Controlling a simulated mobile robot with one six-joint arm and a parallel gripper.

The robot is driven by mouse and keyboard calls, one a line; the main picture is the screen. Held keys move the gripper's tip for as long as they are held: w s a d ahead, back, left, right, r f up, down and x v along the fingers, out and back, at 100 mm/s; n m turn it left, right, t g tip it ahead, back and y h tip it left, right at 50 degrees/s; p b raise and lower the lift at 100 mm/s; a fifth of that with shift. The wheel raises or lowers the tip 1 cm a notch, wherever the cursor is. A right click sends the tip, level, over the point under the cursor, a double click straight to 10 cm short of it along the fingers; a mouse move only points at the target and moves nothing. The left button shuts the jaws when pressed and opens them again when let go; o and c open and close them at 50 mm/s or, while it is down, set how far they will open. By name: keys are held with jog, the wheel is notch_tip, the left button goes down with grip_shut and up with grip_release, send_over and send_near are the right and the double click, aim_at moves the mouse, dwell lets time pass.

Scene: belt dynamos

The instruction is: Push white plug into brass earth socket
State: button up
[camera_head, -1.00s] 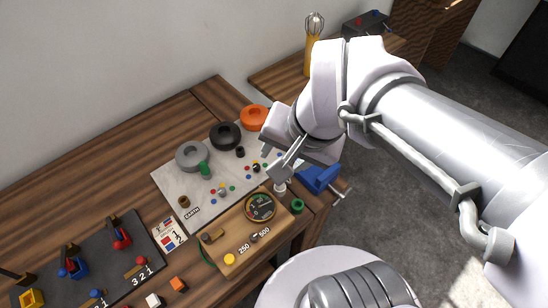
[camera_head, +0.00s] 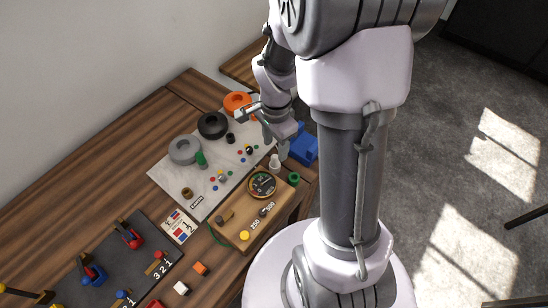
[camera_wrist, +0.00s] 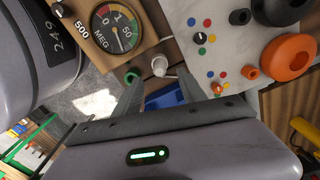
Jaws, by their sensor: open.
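The white plug (camera_head: 275,162) stands beside the round dial on the wooden meter box, at its back right end. In the wrist view the white plug (camera_wrist: 159,66) lies beyond the fingertips, roughly in line with the gap between them. My gripper (camera_head: 258,124) is open and empty, above the right part of the pale panel. In the wrist view my gripper (camera_wrist: 160,92) has its two fingers apart, with nothing between them. The brass earth socket (camera_head: 187,193) is on the left front of the panel by the EARTH label. It does not show in the wrist view.
A green socket (camera_head: 293,179) sits close to the plug, and a blue vise (camera_head: 303,150) stands to the right. Grey (camera_head: 185,149), black (camera_head: 212,125) and orange (camera_head: 237,103) rings line the panel's back. A green post (camera_head: 201,160) stands between the grey ring and the panel's middle.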

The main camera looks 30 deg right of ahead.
aim_at(275, 156)
notch_tip(275, 156, down, 6)
jog(key=shift+f+b, duration=0.1)
jog(key=shift+b, duration=0.65)
grip_shut()
jog(key=shift+r+p, duration=1.75)
jog(key=shift+r, duration=0.65)
